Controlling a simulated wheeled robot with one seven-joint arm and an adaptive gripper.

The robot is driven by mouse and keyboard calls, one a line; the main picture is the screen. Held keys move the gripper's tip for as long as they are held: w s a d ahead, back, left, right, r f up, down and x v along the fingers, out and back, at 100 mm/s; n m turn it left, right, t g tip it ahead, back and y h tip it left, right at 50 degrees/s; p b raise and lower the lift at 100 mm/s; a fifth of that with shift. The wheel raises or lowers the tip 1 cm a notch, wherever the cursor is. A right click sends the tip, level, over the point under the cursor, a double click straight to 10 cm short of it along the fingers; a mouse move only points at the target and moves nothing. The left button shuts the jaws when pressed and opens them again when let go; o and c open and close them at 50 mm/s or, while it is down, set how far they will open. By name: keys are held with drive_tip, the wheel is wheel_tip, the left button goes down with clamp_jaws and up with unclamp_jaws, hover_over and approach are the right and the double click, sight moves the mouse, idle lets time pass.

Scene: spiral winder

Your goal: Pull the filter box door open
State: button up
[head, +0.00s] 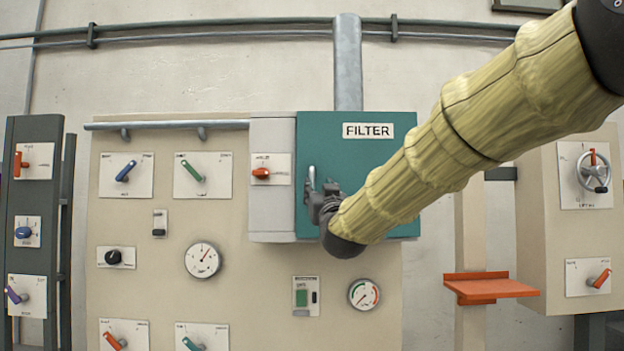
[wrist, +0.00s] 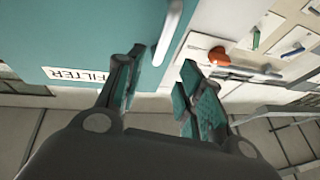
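The filter box door (head: 365,160) is teal, carries a white FILTER label (head: 368,130) and looks shut. Its pale vertical handle (head: 311,180) is near the door's left edge. In the wrist view the door (wrist: 80,25) fills the upper left, and the handle (wrist: 172,30) comes down from the top edge. My gripper (head: 320,195) is at the handle's lower part in the head view. In the wrist view its two fingers (wrist: 161,62) are apart, with the handle's end showing between the tips. I cannot tell whether they touch it. My arm hides the door's lower right.
A grey side section with a red-orange switch (head: 261,172) adjoins the door's left. A beige panel (head: 245,285) with switches and gauges spreads left and below. A vertical pipe (head: 347,60) rises above the box. An orange shelf (head: 490,287) juts out at the right.

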sight(312, 179)
drive_tip(key=p+x, duration=0.2)
drive_tip(key=x, duration=0.3)
drive_tip(key=p+x, duration=0.2)
drive_tip(key=x, duration=0.3)
drive_tip(key=shift+w+f, duration=0.1)
drive_tip(key=shift+f, duration=0.1)
clamp_jaws()
